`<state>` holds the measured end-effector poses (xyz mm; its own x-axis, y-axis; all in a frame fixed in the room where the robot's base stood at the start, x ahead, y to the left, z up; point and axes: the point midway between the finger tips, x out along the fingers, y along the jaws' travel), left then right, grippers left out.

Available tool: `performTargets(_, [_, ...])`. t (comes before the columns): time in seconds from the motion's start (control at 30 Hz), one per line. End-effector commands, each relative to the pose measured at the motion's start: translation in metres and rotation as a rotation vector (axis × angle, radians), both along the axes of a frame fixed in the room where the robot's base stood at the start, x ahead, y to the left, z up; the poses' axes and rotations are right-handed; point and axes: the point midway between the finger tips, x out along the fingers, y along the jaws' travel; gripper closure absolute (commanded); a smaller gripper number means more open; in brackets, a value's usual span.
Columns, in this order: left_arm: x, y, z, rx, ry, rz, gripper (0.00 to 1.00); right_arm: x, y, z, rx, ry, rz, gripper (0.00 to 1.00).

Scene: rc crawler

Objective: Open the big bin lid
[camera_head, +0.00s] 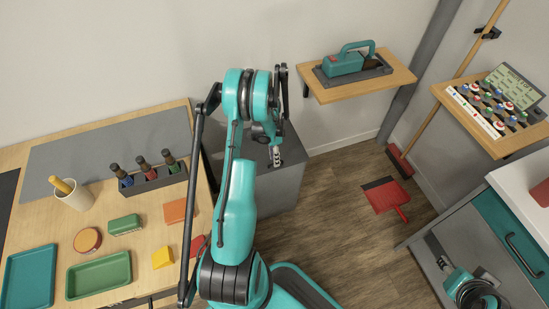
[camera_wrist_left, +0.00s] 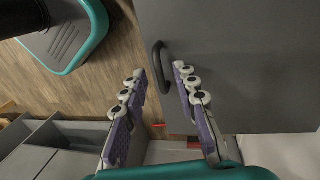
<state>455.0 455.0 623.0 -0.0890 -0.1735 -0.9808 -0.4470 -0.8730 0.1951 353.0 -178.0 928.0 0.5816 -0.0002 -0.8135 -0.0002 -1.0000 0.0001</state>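My left gripper (camera_head: 277,155) is over the lid, pointing down. In the left wrist view its two purple fingers (camera_wrist_left: 160,75) are apart, with the handle between or just beyond their tips; contact cannot be told. My right arm shows at the lower right; its fingers are not clear.
The workbench (camera_head: 145,215) at left holds trays, a cup and a bottle rack (camera_head: 150,178). A shelf (camera_head: 360,85) with a teal tool is on the wall behind. A red dustpan (camera_head: 386,196) lies on open floor; a drawer cabinet (camera_head: 510,235) stands at right.

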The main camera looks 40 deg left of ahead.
Motion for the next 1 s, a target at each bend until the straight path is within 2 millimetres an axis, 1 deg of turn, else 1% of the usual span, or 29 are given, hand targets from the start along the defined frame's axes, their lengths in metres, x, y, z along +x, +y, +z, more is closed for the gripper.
performTargets(0.03, [0.0,0.0,0.0,0.0,0.0,0.0,0.71,0.0,0.0,0.0,0.0,0.0,0.0,0.6])
performTargets(0.07, [0.0,0.0,0.0,0.0,0.0,0.0,0.73,0.0,0.0,0.0,0.0,0.0,0.0,0.6])
performTargets(0.1, [0.0,0.0,0.0,0.0,0.0,0.0,0.84,0.0,0.0,0.0,0.0,0.0,0.0,0.6])
performTargets(0.17, [0.0,0.0,0.0,0.0,0.0,0.0,1.0,0.0,0.0,0.0,0.0,0.0,0.0,0.6])
performTargets(0.47, [0.0,0.0,0.002,0.0,0.0,0.0,1.0,0.0,0.0,0.001,0.0,0.0,0.0,0.6])
performTargets(0.63, [0.001,0.003,0.012,0.001,0.0,0.001,1.0,0.0,0.0,0.006,0.0,0.0,0.0,0.6])
performTargets(0.77, [0.004,0.007,0.028,0.001,-0.002,0.001,1.0,0.0,0.0,0.013,0.0,0.0,0.0,0.6])
performTargets(0.87, [0.007,0.014,0.044,0.003,-0.002,0.002,1.0,0.0,0.0,0.021,0.0,0.0,0.0,0.6])
performTargets(1.0, [0.014,0.027,0.071,0.006,-0.004,0.003,1.0,0.0,0.0,0.034,0.0,0.0,0.0,0.6])
